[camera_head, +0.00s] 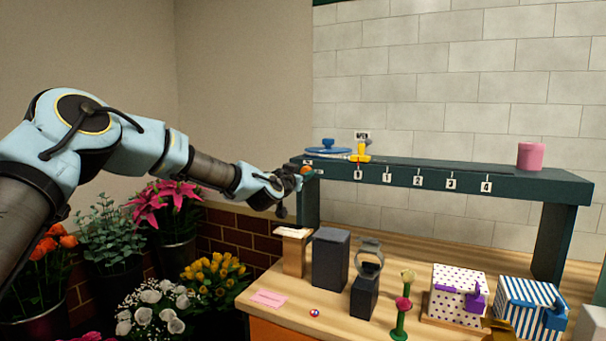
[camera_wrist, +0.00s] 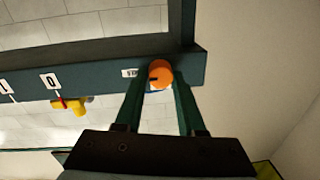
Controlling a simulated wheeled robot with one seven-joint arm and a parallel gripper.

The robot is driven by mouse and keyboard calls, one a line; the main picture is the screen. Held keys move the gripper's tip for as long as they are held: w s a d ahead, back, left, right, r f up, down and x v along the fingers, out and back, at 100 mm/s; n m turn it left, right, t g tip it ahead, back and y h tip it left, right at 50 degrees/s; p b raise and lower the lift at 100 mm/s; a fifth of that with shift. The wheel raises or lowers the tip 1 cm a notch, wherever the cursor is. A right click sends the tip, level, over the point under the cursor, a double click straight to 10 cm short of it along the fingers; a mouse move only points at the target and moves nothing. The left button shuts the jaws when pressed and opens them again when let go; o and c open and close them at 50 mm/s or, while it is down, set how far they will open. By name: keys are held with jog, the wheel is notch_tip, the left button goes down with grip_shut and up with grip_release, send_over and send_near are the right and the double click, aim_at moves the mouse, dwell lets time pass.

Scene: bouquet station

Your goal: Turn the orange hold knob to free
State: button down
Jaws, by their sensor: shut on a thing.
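The orange hold knob (camera_wrist: 160,72) sits on the front face of the dark green shelf rail (camera_head: 408,176), near its left end. It also shows in the head view (camera_head: 306,170), partly hidden by my gripper (camera_head: 294,178). In the wrist view my gripper (camera_wrist: 159,85) has one finger on each side of the knob and is shut on it. A dark mark shows on the knob's face. A small white label (camera_wrist: 130,73) sits beside the knob; its text is too small to read.
A yellow pointer (camera_head: 361,153) stands at the 0 label on the rail. A blue-knobbed lid (camera_head: 328,147) and a pink cup (camera_head: 530,156) are on the shelf. Below, the wooden counter holds a dark block (camera_head: 331,258), a dotted box (camera_head: 458,292) and a striped box (camera_head: 530,306). Flower buckets stand left.

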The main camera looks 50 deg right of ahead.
jog(key=shift+b, duration=0.35)
jog(key=shift+w+n+g+y+b, duration=0.15)
jog(key=shift+n+g+b, duration=0.15)
jog(key=shift+n+b, duration=3.8)
jog(key=shift+w+n+g+y+b, duration=0.15)
jog(key=shift+n+g+b, duration=0.15)
jog(key=shift+n+b, duration=3.75)
jog(key=shift+s+n+p, duration=0.1)
jog(key=shift+n+p, duration=0.3)
jog(key=shift+n, duration=0.25)
jog(key=c, duration=0.5)
grip_release()
jog(key=shift+a, duration=0.1)
